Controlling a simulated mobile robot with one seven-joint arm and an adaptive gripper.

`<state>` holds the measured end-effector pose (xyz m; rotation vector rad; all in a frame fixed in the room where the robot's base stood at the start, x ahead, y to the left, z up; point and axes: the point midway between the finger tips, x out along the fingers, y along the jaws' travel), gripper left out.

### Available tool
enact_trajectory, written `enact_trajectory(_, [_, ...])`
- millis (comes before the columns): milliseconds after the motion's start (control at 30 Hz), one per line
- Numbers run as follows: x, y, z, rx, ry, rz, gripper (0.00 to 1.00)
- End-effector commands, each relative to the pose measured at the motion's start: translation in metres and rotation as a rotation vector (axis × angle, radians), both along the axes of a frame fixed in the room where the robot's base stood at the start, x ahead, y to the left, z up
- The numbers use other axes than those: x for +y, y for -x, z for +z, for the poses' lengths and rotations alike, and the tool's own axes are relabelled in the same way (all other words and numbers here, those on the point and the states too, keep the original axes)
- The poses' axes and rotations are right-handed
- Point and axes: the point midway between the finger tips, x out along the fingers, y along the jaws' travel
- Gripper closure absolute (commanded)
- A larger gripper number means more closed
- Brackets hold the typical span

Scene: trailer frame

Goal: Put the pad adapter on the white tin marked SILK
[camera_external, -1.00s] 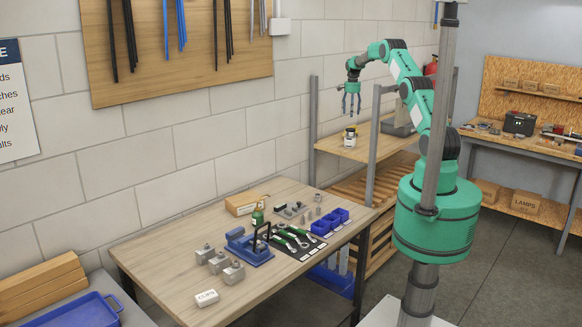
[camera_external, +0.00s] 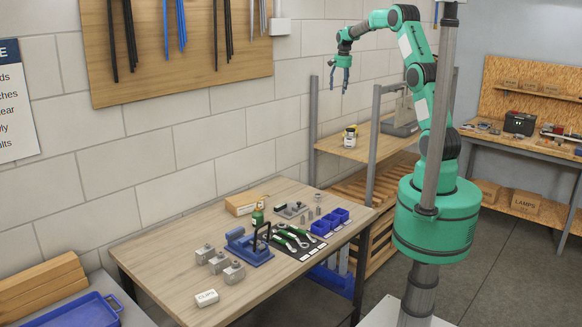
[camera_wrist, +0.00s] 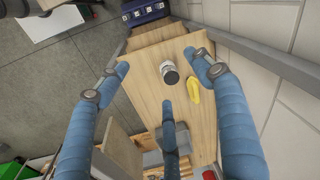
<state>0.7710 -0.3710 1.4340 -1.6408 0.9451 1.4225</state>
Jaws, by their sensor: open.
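My gripper (camera_external: 340,88) has blue fingers and hangs in the air above and a little left of the wooden shelf (camera_external: 385,150). In the wrist view, my gripper (camera_wrist: 162,78) has its fingers spread wide with nothing between them. Below them on the shelf is a small white tin (camera_wrist: 169,73) with a dark end; its marking is not readable. A yellow curved piece (camera_wrist: 193,89) lies beside it. In the external view the white tin (camera_external: 349,142) shows small, with yellow by it. I cannot tell which thing is the pad adapter.
A grey object (camera_external: 402,122) stands farther back on the shelf. Grey shelf posts (camera_external: 373,140) rise beside it. The workbench (camera_external: 165,255) holds grey blocks, a blue fixture (camera_external: 250,248), tools, blue bins and a white box (camera_external: 206,298). The bench's left part is clear.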

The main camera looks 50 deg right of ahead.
Motion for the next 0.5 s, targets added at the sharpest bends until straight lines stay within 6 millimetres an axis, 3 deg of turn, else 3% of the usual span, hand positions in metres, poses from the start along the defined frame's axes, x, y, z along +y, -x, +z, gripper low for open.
enact_trajectory(200, [0.061,0.031,0.047,-0.034,0.026,0.122,0.34])
enact_trajectory(500, [0.137,0.086,0.092,-0.078,0.064,0.286,0.34])
